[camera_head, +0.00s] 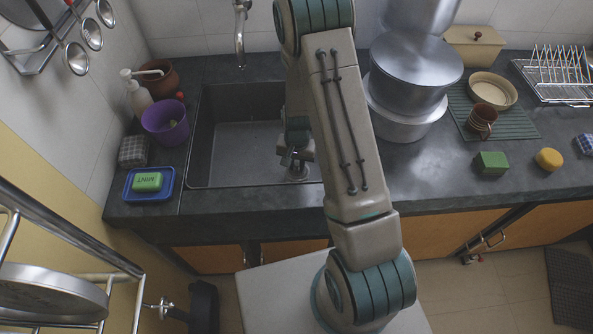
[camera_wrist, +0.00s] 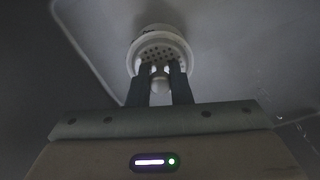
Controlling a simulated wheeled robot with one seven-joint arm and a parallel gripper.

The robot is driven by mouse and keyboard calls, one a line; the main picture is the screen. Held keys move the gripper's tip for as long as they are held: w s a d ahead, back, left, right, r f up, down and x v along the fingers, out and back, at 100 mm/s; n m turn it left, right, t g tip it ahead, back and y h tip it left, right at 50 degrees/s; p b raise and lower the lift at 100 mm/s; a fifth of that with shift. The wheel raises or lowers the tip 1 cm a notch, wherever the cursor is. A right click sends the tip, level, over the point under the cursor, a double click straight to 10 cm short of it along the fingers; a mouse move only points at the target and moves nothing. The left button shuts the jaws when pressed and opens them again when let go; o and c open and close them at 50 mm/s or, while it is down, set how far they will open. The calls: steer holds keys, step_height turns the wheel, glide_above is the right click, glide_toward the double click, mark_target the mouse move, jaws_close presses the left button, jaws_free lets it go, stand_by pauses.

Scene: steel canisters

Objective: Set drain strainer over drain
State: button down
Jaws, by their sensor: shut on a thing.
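The dark grey sink basin (camera_head: 235,150) lies left of my arm in the head view. My gripper (camera_head: 293,158) reaches down into its right part, close to the floor. In the wrist view my gripper (camera_wrist: 162,84) is shut on the drain strainer (camera_wrist: 160,52), a pale round piece with a perforated face and a small knob between the fingers. A pale round rim shows just beyond the strainer; I cannot tell whether it is the drain or part of the strainer. In the head view a pale round shape below the fingers is partly hidden. Contact with the sink floor is unclear.
The faucet (camera_head: 240,30) hangs above the sink's back. A purple cup (camera_head: 166,122) and a blue soap tray (camera_head: 132,192) stand left of it. Stacked steel pots (camera_head: 412,75) stand close right of my arm. A green sponge (camera_head: 490,163) lies farther right.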

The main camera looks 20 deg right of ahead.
mark_target(297, 169)
steer(key=shift+f, duration=2)
steer(key=c, duration=1.3)
jaws_free()
steer(key=shift+f, duration=0.1)
step_height(297, 169, up, 12)
steer(key=shift+r, duration=0.25)
steer(key=s+r+n+t, duration=0.1)
steer(key=s+r, duration=0.2)
steer(key=r, duration=0.4)
steer(key=s+r+n, duration=0.1)
steer(key=s+r, duration=0.2)
steer(key=r, duration=0.5)
steer(key=shift+s+r+n+t, duration=0.3)
steer(key=shift+s+r+n, duration=0.3)
steer(key=shift+s+r, duration=1.25)
steer(key=shift+s+r+n+t, duration=0.3)
steer(key=shift+s+r+n, duration=0.3)
steer(key=shift+s+r, duration=1.2)
steer(key=shift+s+r+n+t, duration=0.3)
steer(key=shift+s+r+n, duration=0.5)
steer(key=shift+s, duration=1.85)
